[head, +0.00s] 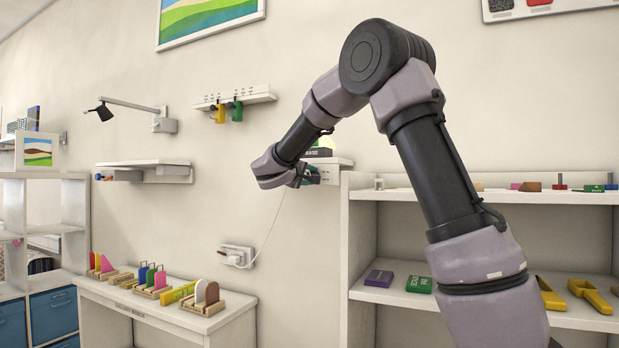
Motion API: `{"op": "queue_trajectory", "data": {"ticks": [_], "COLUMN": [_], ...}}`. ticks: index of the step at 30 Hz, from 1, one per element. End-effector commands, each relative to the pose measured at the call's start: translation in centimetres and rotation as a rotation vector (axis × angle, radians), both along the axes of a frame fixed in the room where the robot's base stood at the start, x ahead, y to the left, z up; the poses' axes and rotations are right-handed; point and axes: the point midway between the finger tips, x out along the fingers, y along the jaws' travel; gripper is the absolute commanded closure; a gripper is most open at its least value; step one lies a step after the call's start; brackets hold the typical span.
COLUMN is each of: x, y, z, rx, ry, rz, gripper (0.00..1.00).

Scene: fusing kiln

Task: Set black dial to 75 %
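The black dial cannot be made out in the head view; my gripper and forearm cover part of the white box-like unit (334,162) on the wall. My gripper (313,175) is at the left front of this unit, at the end of my bent arm. Its fingers are small and dark against the unit, so I cannot tell whether they are open, shut or touching anything. A dark block with pale lettering (318,152) sits on top of the unit.
A white shelf unit (390,196) stands right of the gripper. A low bench (150,316) with glass pieces in wooden racks is below left. A hook rail (250,95) hangs above left. The wall between is clear.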

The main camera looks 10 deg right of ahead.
Motion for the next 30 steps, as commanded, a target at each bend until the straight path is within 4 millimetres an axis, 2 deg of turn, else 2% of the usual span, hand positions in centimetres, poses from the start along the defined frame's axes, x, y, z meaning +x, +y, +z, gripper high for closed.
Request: {"op": "queue_trajectory", "data": {"ticks": [30], "x": [-0.15], "y": [-0.18], "z": [-0.25], "rx": [0.776], "ry": [-0.56], "rz": [-0.002], "gripper": [1.0]}}
